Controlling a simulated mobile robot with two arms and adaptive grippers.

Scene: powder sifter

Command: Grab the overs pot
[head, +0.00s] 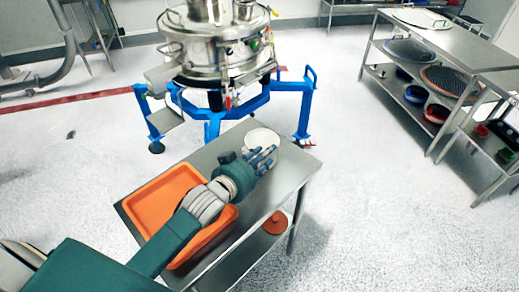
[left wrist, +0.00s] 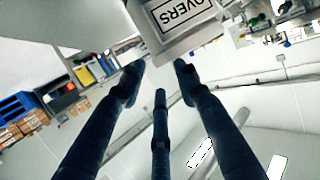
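The overs pot (head: 264,139) is a white round vessel at the far right end of the steel table. In the left wrist view, the pot (left wrist: 150,38) shows at the top edge, with its "OVERS" label upside down. My left gripper (head: 266,157) reaches over the table to the pot's near side and partly covers it. In the left wrist view, the left gripper (left wrist: 159,78) has its three dark fingers spread, with nothing between them. The pot lies just beyond the fingertips; I cannot tell whether they touch it. My right gripper is not in view.
An orange tray (head: 160,190) lies on the steel table (head: 290,178), under my left arm. The sifter (head: 215,50) stands on a blue frame (head: 253,103) behind the table. An orange item (head: 275,222) sits on the lower shelf. Steel shelving (head: 465,52) stands at the right.

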